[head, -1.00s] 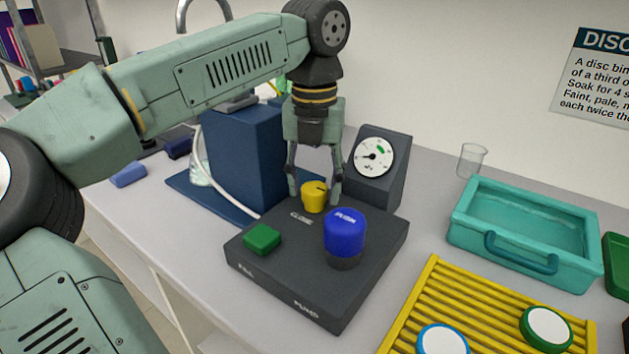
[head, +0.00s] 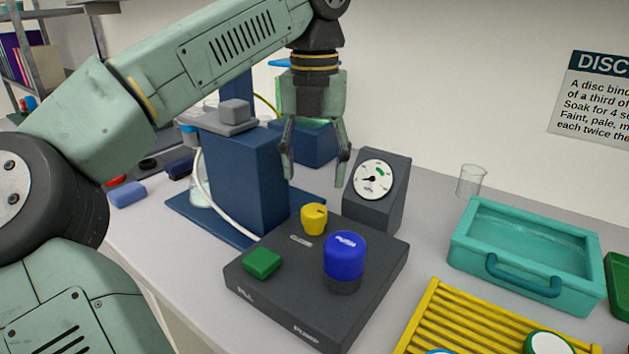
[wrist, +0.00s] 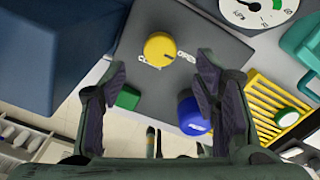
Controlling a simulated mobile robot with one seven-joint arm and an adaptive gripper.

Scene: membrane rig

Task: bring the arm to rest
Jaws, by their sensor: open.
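My gripper (head: 315,170) is open and empty in the head view, pointing down above the dark control box (head: 300,327). Its fingertips are above and apart from the yellow knob (head: 314,219). In the wrist view the open fingers (wrist: 160,85) frame the box, with the yellow knob (wrist: 160,47) beyond the tips. The box also carries a green button (head: 262,263) and a tall blue knob (head: 345,257). My arm reaches in from the left, bent at the wrist.
A dark blue block (head: 245,175) stands left of the gripper, with a white tube. A gauge (head: 374,178) stands close on the right. Farther right are a glass beaker (head: 471,181), a teal tray (head: 527,284) and a yellow rack (head: 437,318) with discs. Space above is clear.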

